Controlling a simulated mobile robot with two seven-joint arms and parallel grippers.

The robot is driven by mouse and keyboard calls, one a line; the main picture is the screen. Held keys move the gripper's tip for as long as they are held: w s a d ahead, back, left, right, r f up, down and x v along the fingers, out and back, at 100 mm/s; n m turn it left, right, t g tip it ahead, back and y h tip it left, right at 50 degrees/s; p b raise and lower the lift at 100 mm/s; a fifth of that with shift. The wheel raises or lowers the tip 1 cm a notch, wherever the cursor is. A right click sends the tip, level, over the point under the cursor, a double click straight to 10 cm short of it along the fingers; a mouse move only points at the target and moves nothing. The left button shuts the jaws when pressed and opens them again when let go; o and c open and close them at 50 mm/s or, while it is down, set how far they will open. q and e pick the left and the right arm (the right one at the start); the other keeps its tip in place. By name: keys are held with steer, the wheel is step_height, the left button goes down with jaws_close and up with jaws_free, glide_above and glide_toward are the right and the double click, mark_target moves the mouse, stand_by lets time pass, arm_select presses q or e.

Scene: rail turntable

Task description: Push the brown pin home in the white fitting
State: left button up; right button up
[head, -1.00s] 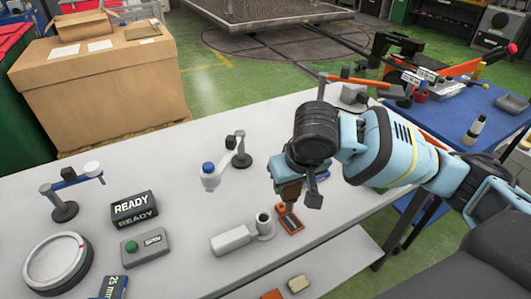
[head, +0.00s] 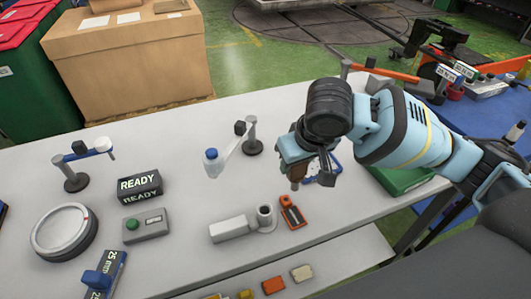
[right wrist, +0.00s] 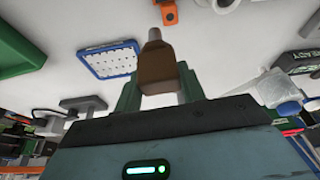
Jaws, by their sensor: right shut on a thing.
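My right gripper (head: 300,165) is shut on the brown pin (right wrist: 156,64), holding it above the white table. The pin points away from the wrist in the right wrist view; in the head view its lower part (head: 296,178) shows below the jaws. The white fitting (head: 265,217) is a short upright open-topped cylinder next to a white block (head: 230,228). It stands lower and left of the gripper in the head view. The pin is apart from the fitting. My left gripper is in neither view.
An orange-and-black tool (head: 292,213) lies right beside the fitting. A READY sign (head: 140,187), a green-button box (head: 145,226) and a jointed stand with a blue-capped end (head: 212,160) are farther left. A blue-and-white tray (right wrist: 107,58) and a green bin (head: 400,180) are near the gripper.

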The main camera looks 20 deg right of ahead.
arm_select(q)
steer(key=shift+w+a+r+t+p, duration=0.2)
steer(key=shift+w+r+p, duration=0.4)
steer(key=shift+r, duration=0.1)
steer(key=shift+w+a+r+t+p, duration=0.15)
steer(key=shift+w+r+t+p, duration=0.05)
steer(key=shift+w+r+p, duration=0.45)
arm_select(e)
steer(key=s+a+r+n+g+y, duration=0.4)
steer(key=a+r+n, duration=0.4)
steer(key=n, duration=0.9)
steer(key=shift+s+a+r, duration=0.25)
steer(key=shift+a+r, duration=0.15)
steer(key=shift+r, duration=0.1)
arm_select(q)
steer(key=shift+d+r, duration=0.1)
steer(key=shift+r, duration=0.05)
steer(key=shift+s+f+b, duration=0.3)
steer(key=shift+b, duration=0.05)
arm_select(e)
step_height(320, 180, down, 6)
steer(key=shift+r, duration=0.1)
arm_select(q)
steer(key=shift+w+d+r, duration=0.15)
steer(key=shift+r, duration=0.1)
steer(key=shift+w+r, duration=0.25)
